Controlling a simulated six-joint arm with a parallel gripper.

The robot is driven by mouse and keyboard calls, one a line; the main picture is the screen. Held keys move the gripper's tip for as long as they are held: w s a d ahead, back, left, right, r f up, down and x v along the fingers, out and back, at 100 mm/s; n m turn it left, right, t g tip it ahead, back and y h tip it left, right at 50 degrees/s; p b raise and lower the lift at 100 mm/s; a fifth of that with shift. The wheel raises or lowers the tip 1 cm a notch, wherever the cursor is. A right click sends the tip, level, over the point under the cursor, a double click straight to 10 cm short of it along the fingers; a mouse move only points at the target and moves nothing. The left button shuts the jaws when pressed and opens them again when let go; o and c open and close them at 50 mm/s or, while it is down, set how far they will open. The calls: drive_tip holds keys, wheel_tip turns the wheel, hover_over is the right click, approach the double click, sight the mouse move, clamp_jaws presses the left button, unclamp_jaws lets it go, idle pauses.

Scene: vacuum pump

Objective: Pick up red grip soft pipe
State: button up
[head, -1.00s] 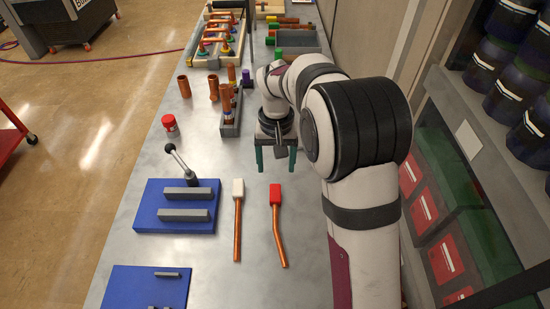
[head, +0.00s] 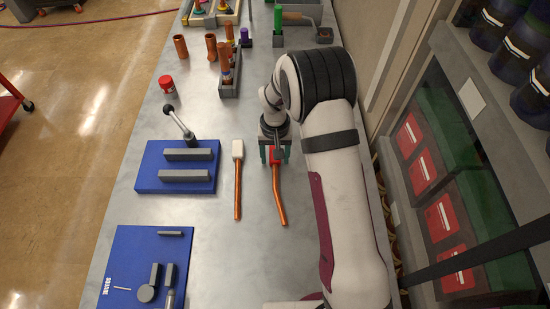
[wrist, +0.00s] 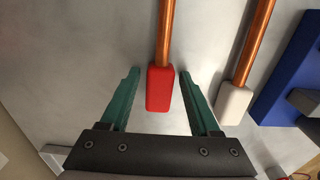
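The red grip soft pipe lies on the metal table, a copper pipe (head: 278,195) with a red grip (wrist: 160,90) at one end. In the head view its red grip (head: 274,156) is between the green fingers of my gripper (head: 275,152). In the wrist view my gripper (wrist: 163,95) is open, with one finger on each side of the red grip and a visible gap on both sides. I cannot tell exactly how far the fingertips are above the table.
A similar pipe with a white grip (head: 238,150) lies parallel just to the left. Blue fixture plates (head: 150,182) (head: 125,262) are further left. A red-capped part (head: 166,84) and a grey holder with copper pipes (head: 231,86) stand beyond. The table right of the near plate is clear.

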clamp_jaws()
drive_tip(key=shift+r, duration=0.1)
